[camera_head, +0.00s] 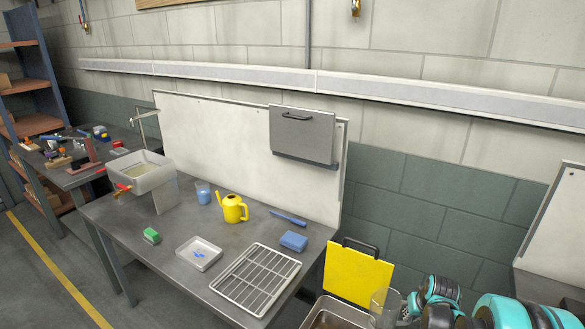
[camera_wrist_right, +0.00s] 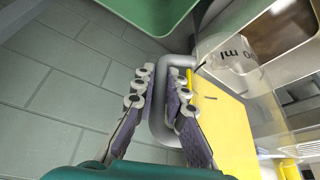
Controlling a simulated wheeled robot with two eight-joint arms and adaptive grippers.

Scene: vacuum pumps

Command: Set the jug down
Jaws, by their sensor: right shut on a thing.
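A clear jug (camera_head: 383,308) shows at the bottom of the head view, to the right of a metal basin. My right gripper (camera_head: 409,306) is at the jug's right side. In the right wrist view, the jug's see-through wall with "ml" print (camera_wrist_right: 228,55) is at the upper right. There my right gripper (camera_wrist_right: 163,85) is shut on the jug's grey handle, with one finger on each side of it. The jug's base is out of the head view, so I cannot tell whether it touches anything. My left gripper is not in view.
The metal basin (camera_head: 330,314) is cut off at the bottom edge. A yellow board (camera_head: 357,275) stands behind it. The grey bench (camera_head: 140,235) holds a wire rack (camera_head: 256,280), a white tray (camera_head: 199,253), a yellow watering can (camera_head: 232,209) and a blue sponge (camera_head: 293,241).

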